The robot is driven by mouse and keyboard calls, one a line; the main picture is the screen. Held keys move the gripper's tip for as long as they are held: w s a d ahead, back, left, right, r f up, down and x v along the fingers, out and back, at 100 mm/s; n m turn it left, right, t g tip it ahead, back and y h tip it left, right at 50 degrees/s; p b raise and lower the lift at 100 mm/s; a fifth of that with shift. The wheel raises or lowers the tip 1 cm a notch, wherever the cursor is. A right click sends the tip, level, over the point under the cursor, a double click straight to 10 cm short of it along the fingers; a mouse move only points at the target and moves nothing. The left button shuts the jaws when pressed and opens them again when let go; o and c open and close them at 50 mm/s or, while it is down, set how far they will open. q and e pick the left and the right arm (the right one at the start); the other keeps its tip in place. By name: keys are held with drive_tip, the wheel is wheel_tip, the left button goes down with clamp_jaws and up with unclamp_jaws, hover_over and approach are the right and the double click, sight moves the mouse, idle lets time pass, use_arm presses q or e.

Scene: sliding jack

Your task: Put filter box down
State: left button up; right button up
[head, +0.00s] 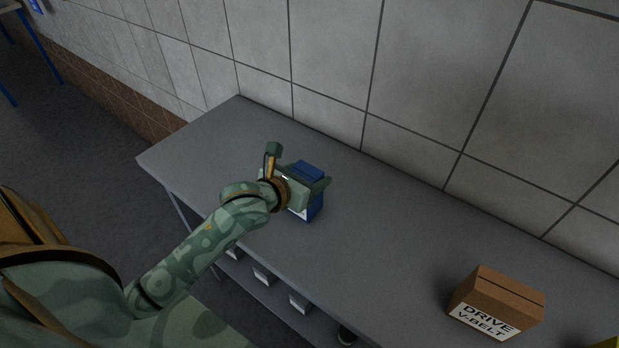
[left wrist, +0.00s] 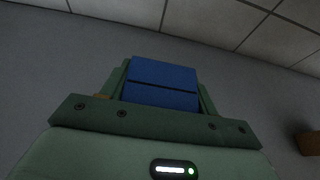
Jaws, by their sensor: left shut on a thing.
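The filter box is a blue box (head: 315,205) with a white patch low on its side, in the head view over the middle of the grey bench (head: 225,130). My left gripper (head: 298,178) is shut on it, with the fingers at its two sides. In the left wrist view the blue box (left wrist: 162,84) sits between the fingers of my left gripper (left wrist: 160,95). The box looks upright and at or close to the bench top; its lower edge is partly hidden, so I cannot tell if it touches. My right gripper is not in view.
A brown drive V-belt carton (head: 497,303) stands on the bench at the right. A yellow thing (head: 607,343) shows at the lower right corner. A tiled wall (head: 420,90) runs behind the bench. White bins (head: 263,275) sit on a lower shelf. The bench around the blue box is clear.

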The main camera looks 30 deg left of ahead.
use_arm(q)
drive_tip(key=o, duration=1.1)
drive_tip(key=shift+o, duration=0.2)
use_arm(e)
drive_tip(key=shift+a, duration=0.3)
use_arm(q)
drive_tip(key=shift+s, duration=0.1)
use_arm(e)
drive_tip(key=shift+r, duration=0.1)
use_arm(q)
drive_tip(key=shift+s+r, duration=0.15)
drive_tip(key=shift+s, duration=0.15)
drive_tip(key=d+p+v, duration=0.1)
drive_tip(key=p+v, duration=0.1)
drive_tip(key=v, duration=0.9)
drive_tip(key=shift+a+p, duration=0.3)
drive_tip(key=shift+a, duration=0.2)
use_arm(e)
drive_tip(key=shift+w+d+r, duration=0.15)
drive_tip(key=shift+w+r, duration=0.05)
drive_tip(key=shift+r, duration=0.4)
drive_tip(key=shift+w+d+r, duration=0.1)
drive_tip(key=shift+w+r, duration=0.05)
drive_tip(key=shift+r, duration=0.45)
use_arm(q)
drive_tip(key=shift+r, duration=0.1)
